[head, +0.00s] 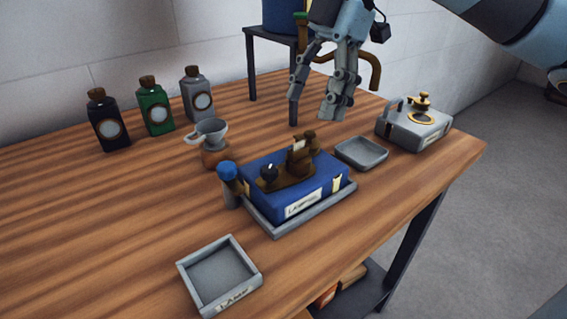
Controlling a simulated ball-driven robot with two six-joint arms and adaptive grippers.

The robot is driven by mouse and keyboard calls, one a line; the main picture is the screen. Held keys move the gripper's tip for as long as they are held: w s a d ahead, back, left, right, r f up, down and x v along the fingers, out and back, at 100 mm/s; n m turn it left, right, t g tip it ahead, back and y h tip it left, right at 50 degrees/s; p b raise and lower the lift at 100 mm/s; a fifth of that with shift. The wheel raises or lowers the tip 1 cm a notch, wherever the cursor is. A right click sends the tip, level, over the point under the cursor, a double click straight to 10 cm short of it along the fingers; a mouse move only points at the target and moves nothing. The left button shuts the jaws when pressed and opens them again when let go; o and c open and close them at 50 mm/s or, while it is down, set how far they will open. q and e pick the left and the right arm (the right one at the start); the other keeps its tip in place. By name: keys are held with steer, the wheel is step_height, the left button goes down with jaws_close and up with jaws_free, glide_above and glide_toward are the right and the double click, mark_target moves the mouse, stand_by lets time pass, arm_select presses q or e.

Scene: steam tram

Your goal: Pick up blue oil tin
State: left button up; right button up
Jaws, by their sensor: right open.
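A dark navy-blue tin (107,122) with a brown cap and a round pale label stands upright at the left of the wooden table. A green tin (155,108) and a grey tin (198,95) of the same shape stand to its right. My right gripper (312,110) hangs over the back right of the table, fingers pointing down, open and empty. It is well to the right of the navy tin and apart from it. My left gripper is out of view.
A blue box with brown fittings (319,198) sits in a grey tray mid-table, a blue-knobbed post (228,173) beside it. A funnel-like cup (210,133), small dish (361,152), grey can (415,125), labelled empty tray (220,275) and dark stand (251,70) surround it. The left front is clear.

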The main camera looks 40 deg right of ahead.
mark_target(301, 141)
steer(key=x, duration=0.3)
steer(key=shift+a+f, duration=0.1)
steer(key=shift+f, duration=0.15)
steer(key=shift+a+f, duration=0.15)
steer(key=shift+f, duration=0.2)
steer(key=b+x, duration=0.1)
steer(key=x, duration=0.3)
steer(key=shift+s, duration=0.15)
steer(key=shift+f, duration=0.3)
steer(key=shift+c, duration=0.3)
steer(key=c, duration=0.4)
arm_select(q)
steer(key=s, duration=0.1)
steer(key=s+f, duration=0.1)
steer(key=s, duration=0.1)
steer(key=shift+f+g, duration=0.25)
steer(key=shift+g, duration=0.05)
arm_select(e)
jaws_close()
